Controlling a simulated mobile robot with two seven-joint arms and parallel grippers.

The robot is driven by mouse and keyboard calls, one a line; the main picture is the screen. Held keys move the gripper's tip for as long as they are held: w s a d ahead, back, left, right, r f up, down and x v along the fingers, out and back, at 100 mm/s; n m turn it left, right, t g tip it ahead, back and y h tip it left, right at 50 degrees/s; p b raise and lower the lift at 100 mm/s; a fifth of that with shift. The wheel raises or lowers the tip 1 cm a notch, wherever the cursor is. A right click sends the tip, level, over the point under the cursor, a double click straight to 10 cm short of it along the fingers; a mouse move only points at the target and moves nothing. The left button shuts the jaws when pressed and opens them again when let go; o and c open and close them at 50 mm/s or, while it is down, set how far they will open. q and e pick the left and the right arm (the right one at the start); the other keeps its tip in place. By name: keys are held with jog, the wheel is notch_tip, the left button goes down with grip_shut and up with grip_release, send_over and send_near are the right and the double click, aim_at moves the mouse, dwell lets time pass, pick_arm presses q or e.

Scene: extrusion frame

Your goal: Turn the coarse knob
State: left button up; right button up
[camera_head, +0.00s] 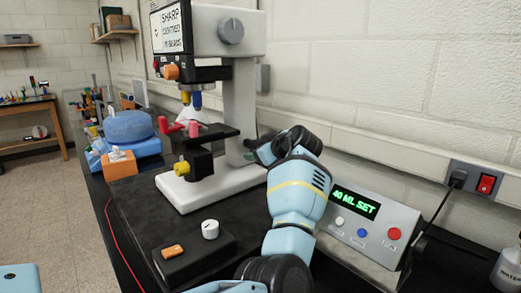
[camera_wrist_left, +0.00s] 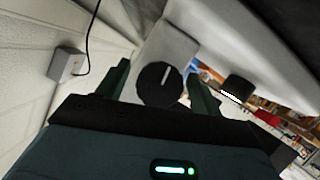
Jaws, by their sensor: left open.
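The coarse knob (camera_wrist_left: 158,88) is a dark round knob with a white mark line, on the pale microscope arm in the left wrist view. My left gripper (camera_wrist_left: 158,70) is open, with one dark green finger on each side of the knob in that view. I cannot tell whether the fingers touch it. In the head view my left gripper (camera_head: 252,147) is beside the lower column of the white microscope (camera_head: 240,100), partly hidden by its own wrist. The knob is hidden in that view. My right gripper is out of view.
A display box (camera_head: 370,225) reading "40 ML SET" stands right of my arm. A black control box (camera_head: 192,262) with a white dial lies in front of the microscope. A wall outlet (camera_head: 474,180) with a cord is at the right. Blue items (camera_head: 128,128) crowd the left.

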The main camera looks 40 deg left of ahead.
pick_arm(q)
jog(key=v, duration=0.7)
jog(key=shift+d+b, duration=0.35)
jog(key=shift+r, duration=0.1)
dwell(0.9)
